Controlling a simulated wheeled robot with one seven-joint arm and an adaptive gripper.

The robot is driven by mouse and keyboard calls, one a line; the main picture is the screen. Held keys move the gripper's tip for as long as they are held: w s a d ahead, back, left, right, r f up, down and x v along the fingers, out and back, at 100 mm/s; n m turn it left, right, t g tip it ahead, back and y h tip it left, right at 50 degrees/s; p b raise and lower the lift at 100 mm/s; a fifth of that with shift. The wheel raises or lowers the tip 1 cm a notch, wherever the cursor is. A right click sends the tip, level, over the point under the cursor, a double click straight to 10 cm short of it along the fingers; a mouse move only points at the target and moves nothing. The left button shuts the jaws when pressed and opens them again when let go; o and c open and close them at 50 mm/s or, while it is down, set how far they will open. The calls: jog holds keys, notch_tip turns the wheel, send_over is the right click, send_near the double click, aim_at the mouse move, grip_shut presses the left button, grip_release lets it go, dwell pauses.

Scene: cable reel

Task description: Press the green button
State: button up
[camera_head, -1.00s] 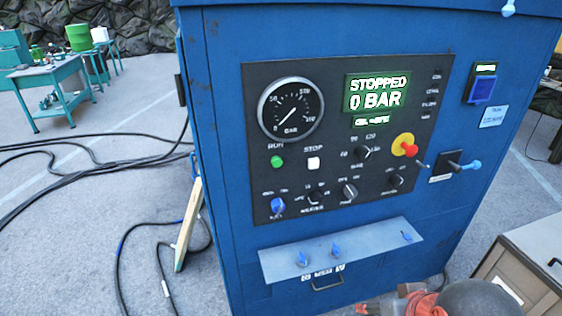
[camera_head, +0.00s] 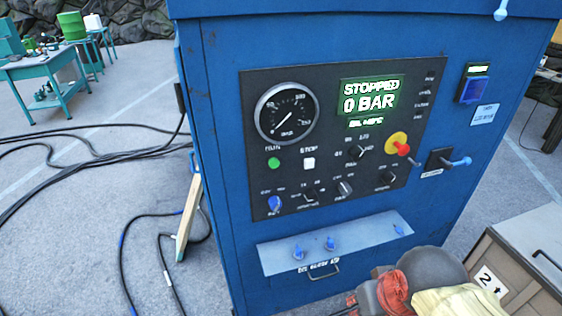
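The green button (camera_head: 273,163) sits under the "RUN" label on the black control panel (camera_head: 262,190) of a blue cabinet (camera_head: 222,150). A white button (camera_head: 309,163) under "STOP" is just to its right. The display (camera_head: 370,95) reads "STOPPED 0 BAR". The round gauge (camera_head: 287,113) is above the buttons. Part of my arm shows at the bottom right, below the panel and apart from the green button. My gripper cannot be made out clearly; its fingertips are not visible.
A red emergency knob (camera_head: 402,149) on a yellow base and a blue-handled lever (camera_head: 459,162) are at the panel's right. A sloped ledge with blue valves (camera_head: 335,243) juts out below. A drawer unit (camera_head: 535,240) stands at the lower right. Black hoses (camera_head: 90,160) lie on the left floor.

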jog(key=shift+a+r+g+p, duration=0.2)
jog(key=shift+a+g+p, duration=0.2)
jog(key=shift+p, duration=0.4)
jog(key=shift+c, duration=0.5)
jog(key=shift+m, duration=0.7)
jog(key=w+a+p, duration=0.1)
jog(key=w+p, duration=0.1)
jog(key=p, duration=0.1)
jog(key=w+a+f+p, duration=0.1)
jog(key=w+p, duration=0.1)
jog(key=w+a+f+p, duration=0.1)
jog(key=w+p, duration=0.1)
jog(key=p, duration=0.1)
jog(key=shift+w+a+f+p, duration=0.1)
jog(key=shift+a+f+p, duration=0.15)
jog(key=shift+a+p, duration=0.15)
grip_shut()
jog(key=w+a+f+m+t+y+p, duration=0.1)
jog(key=w+a+m+t+y+p, duration=0.1)
jog(key=w+a+m+t+p, duration=0.45)
jog(key=w+a+r+m+t+y+b, duration=0.1)
jog(key=w+r+m+t, duration=0.3)
jog(key=w+r+m, duration=0.3)
jog(key=w+r, duration=0.3)
jog(key=w, duration=0.1)
jog(key=shift+w+a+r+m+y, duration=0.15)
jog(key=shift+w+r+m+y, duration=0.05)
jog(key=shift+r+m+y, duration=0.2)
jog(key=shift+t, duration=0.25)
